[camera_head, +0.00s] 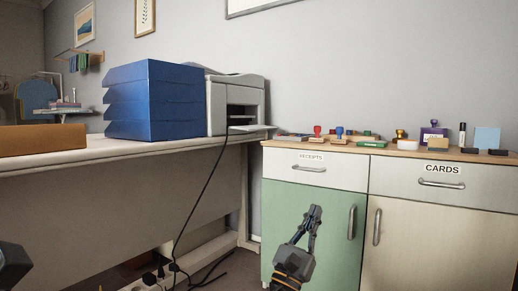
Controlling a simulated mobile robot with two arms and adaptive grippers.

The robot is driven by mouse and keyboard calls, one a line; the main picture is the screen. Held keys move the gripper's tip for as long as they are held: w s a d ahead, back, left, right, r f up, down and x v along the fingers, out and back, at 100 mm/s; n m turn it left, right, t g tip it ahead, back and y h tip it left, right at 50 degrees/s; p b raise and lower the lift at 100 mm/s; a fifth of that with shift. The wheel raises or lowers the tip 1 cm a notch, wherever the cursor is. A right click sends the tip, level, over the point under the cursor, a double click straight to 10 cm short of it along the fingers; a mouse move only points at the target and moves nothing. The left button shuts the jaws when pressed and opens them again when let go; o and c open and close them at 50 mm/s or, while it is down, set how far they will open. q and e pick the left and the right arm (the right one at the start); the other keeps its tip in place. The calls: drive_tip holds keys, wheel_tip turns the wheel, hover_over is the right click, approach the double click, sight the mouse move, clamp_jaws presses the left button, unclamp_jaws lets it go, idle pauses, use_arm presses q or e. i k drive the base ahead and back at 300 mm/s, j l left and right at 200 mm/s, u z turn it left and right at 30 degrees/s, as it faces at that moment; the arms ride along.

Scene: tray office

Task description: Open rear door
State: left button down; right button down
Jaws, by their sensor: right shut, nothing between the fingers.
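A low cabinet stands against the wall at the right. It has a green door (285,215) with a vertical handle (351,222) near its right edge, and a beige door (440,245) with a vertical handle (376,227) near its left edge. Both doors look closed. The view does not show which one is called the rear door. My right gripper (315,208) is shut and empty, fingers pointing up, in front of the green door and left of its handle, not on it. A dark part of my left arm (12,264) shows at the lower left edge; its fingers are hidden.
Above the doors are closed drawers labelled RECEIPTS (312,169) and CARDS (442,183). Several stamps stand on the cabinet top. A desk (120,154) at the left bears blue trays (155,100) and a printer (237,100). A black cable (202,195) hangs to the floor.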

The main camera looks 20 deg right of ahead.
sight(254, 130)
drive_tip(key=i, duration=1.05)
